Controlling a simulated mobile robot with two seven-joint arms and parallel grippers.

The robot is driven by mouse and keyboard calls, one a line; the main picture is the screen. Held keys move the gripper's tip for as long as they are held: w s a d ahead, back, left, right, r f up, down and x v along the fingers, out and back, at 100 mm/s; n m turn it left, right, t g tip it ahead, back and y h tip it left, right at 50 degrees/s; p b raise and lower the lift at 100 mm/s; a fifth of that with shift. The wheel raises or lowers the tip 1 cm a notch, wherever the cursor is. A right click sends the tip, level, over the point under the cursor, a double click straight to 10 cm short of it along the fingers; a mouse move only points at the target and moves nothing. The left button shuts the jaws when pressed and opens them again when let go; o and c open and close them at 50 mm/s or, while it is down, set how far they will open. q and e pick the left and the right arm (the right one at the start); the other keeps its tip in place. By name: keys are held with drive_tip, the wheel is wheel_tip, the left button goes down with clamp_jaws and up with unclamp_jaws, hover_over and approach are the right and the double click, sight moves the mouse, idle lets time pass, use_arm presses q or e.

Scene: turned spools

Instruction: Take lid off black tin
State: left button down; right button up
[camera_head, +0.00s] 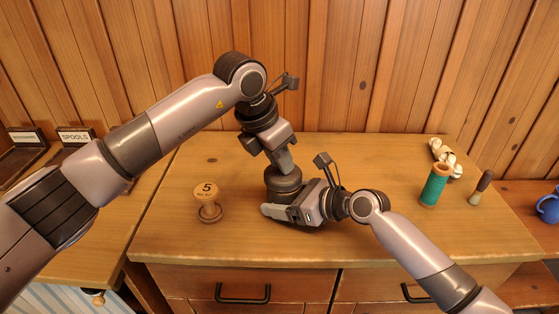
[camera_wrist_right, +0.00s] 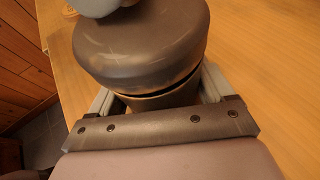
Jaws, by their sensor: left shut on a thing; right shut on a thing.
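The dark grey-black tin stands on the wooden cabinet top, between my two grippers. Its wide round lid (camera_head: 284,181) is over the body, and it fills the upper part of the right wrist view (camera_wrist_right: 140,50). My left gripper (camera_head: 283,167) comes down from above and is shut on the lid; its fingertips are partly hidden. My right gripper (camera_head: 279,210) is low at the front and shut around the tin's body (camera_wrist_right: 165,100), one finger on each side. A thin dark gap shows under the lid's rim; I cannot tell whether the lid still touches the body.
A wooden spool marked 5 (camera_head: 207,203) stands left of the tin. At the right are a green-thread spool (camera_head: 434,186), a pale knotted bundle (camera_head: 445,157) and a dark-handled tool (camera_head: 481,187). A blue mug (camera_head: 549,207) is at the far right. A plank wall closes the back.

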use_arm(q)
drive_tip(key=shift+r, duration=0.35)
drive_tip(key=shift+r, duration=1.9)
use_arm(e)
drive_tip(key=o, duration=1.4)
